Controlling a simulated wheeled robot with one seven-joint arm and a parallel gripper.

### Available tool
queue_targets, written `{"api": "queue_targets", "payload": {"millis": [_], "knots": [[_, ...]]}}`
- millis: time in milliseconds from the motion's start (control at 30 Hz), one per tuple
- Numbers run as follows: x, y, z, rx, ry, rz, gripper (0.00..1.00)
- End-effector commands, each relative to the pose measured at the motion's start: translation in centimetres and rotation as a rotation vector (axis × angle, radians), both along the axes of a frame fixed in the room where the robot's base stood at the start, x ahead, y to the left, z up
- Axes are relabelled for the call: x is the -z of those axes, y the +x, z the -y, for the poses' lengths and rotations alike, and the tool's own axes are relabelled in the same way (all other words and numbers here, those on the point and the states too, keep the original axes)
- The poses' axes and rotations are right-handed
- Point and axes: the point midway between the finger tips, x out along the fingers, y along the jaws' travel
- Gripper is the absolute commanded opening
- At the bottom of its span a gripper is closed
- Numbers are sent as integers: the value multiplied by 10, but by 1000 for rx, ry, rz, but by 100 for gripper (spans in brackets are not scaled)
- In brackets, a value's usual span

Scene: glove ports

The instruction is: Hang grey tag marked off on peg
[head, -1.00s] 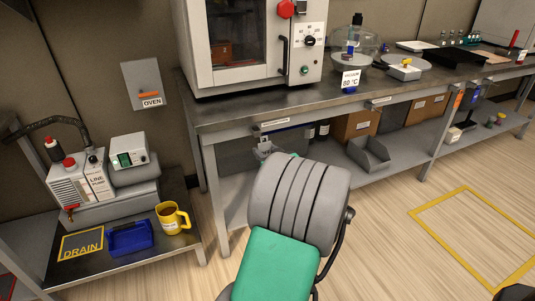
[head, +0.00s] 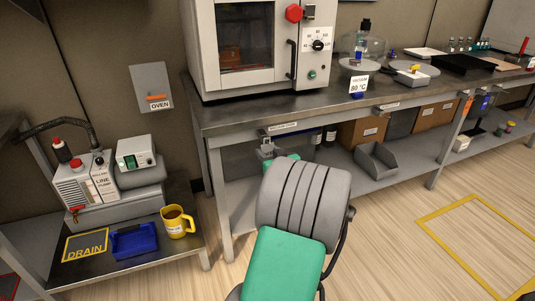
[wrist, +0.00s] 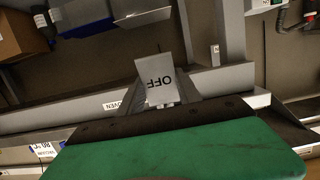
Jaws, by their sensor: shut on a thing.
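The grey tag (wrist: 155,77) shows in the wrist view with the word OFF upside down on its face. My gripper (wrist: 165,103) is shut on the tag's near edge. In the head view my gripper (head: 266,152) is just below the bench's front edge, near its left end, partly hidden behind my own arm. I cannot make out the tag clearly there. A white label strip (head: 283,127) is on the bench edge just above my gripper. I cannot clearly pick out the peg in either view.
The bench (head: 232,122) carries an oven (head: 245,85). Its lower shelf holds boxes and an open grey bin (head: 376,160). A wall switch (head: 152,88) marked OVEN is to the left. A low table with a pump and yellow mug (head: 177,222) stands at left. Floor is clear at right.

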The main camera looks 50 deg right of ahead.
Motion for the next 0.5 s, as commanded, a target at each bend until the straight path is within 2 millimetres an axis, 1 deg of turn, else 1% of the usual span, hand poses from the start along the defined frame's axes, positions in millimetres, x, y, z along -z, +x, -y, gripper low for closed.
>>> {"api": "queue_targets", "payload": {"millis": [233, 267, 500], "knots": [[0, 0, 0, 0, 1, -1, 3], [0, 0, 0, 0, 1, -1, 41], [0, 0, 0, 0, 1, -1, 61]]}}
